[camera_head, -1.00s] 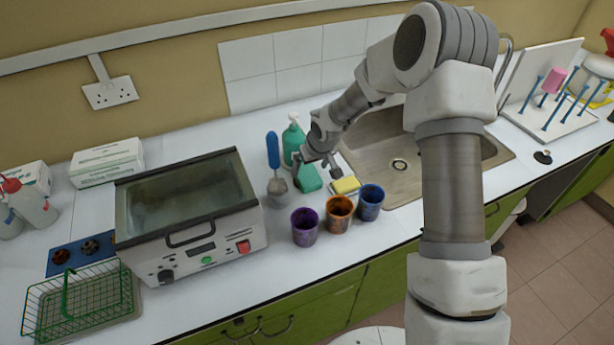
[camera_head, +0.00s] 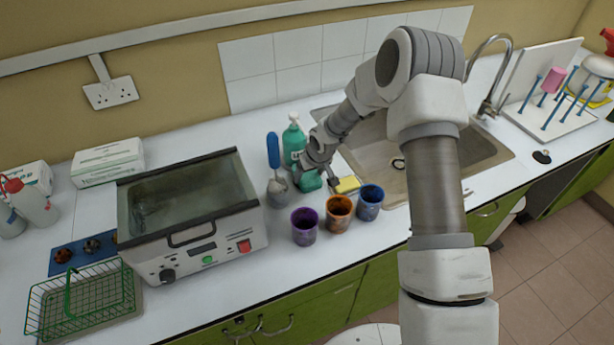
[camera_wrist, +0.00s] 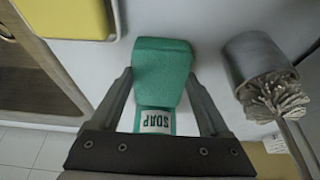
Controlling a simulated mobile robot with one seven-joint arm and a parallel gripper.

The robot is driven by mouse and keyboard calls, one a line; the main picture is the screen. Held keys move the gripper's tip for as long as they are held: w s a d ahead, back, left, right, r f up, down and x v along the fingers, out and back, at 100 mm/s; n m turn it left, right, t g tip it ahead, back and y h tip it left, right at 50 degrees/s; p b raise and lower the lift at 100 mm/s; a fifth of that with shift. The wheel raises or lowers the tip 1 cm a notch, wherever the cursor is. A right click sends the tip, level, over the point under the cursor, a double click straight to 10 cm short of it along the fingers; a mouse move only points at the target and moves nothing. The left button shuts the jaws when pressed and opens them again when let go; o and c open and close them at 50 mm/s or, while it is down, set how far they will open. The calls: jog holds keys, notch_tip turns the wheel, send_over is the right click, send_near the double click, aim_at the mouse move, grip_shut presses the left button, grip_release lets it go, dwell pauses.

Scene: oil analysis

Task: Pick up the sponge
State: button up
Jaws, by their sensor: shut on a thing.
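A green sponge (camera_wrist: 162,65), a block with a grainy surface, lies between the two fingers in the wrist view. My gripper (camera_wrist: 161,78) is shut on its sides. In the head view the green sponge (camera_head: 309,184) shows only in part below my gripper (camera_head: 318,178), low over the worktop. A white label reading SOAP shows at the near end of the green shape in the wrist view; I cannot tell whether it belongs to the sponge or the bottle. A yellow sponge-like block (camera_head: 347,184) lies just right of my gripper; it also shows in the wrist view (camera_wrist: 70,15).
A green soap bottle (camera_head: 292,142) stands behind my gripper. A blue-handled brush (camera_head: 273,150) stands in a grey holder (camera_head: 278,193) to the left. Purple (camera_head: 304,230), orange (camera_head: 339,212) and blue (camera_head: 369,207) cups stand in front. The sink (camera_head: 480,152) is to the right.

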aim_at(310, 177)
jog(key=c, duration=0.4)
jog(key=shift+o, duration=0.2)
jog(key=shift+r, duration=0.15)
jog(key=shift+r, duration=0.65)
notch_tip(310, 177, up, 3)
jog(key=shift+f+b, duration=0.15)
jog(key=shift+b, duration=0.2)
jog(key=s+d+r, duration=0.1)
jog(key=d+r, duration=0.5)
jog(key=d, duration=0.5)
jog(key=shift+s+d+r, duration=0.3)
jog(key=shift+s+r, duration=0.05)
